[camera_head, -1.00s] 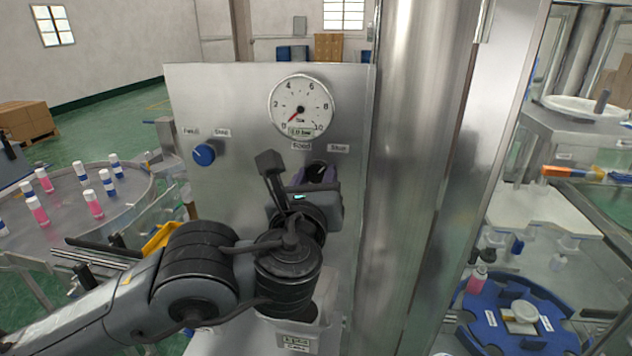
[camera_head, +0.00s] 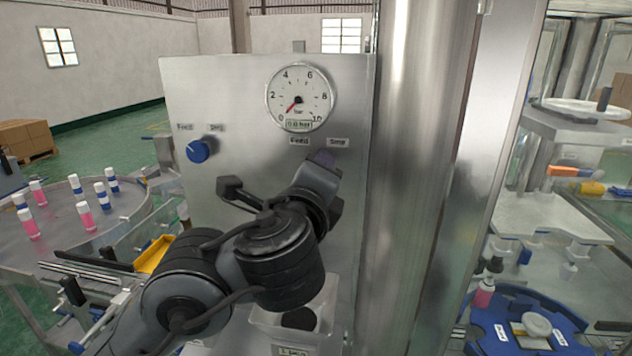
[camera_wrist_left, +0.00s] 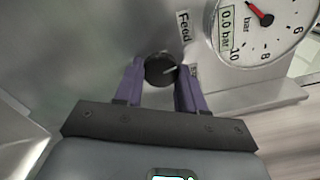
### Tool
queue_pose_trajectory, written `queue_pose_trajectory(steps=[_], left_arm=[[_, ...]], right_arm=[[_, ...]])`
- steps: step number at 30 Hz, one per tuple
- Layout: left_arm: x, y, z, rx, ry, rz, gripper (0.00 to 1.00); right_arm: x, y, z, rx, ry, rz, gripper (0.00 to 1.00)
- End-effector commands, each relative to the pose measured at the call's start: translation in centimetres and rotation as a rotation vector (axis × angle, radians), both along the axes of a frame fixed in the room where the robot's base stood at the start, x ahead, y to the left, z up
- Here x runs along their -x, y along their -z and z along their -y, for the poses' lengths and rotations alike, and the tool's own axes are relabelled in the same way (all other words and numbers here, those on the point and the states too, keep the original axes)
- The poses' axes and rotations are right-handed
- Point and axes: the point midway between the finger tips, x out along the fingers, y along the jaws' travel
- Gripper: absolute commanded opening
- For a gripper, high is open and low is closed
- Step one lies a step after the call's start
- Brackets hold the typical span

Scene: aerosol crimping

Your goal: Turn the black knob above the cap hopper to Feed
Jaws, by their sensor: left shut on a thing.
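The black knob (camera_wrist_left: 160,69) shows in the left wrist view between the two purple fingers of my left gripper (camera_head: 325,160), which is shut on it. The knob's pale mark points right, toward a label mostly hidden behind the right finger. The Feed label (camera_wrist_left: 184,26) is above and right of the knob in that view. In the head view the knob is hidden behind my gripper, below the Feed label (camera_head: 299,141) and Stop label (camera_head: 337,142). My right gripper is not in view.
A pressure gauge (camera_head: 299,98) sits just above the labels on the steel panel (camera_head: 230,100). A blue knob (camera_head: 198,151) is left on that panel. A steel column (camera_head: 415,180) stands close at the right. A white bin (camera_head: 262,318) is below my left wrist.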

Motion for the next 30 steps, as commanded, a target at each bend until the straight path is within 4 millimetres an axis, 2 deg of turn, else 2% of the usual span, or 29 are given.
queue_pose_trajectory(steps=[15,30], left_arm=[[0.0,0.1,0.1,0.434,-0.001,-0.078,0.09],[0.0,-0.2,0.0,0.596,-0.001,-0.105,0.09]], right_arm=[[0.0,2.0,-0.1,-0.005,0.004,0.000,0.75],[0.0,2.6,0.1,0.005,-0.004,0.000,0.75]])
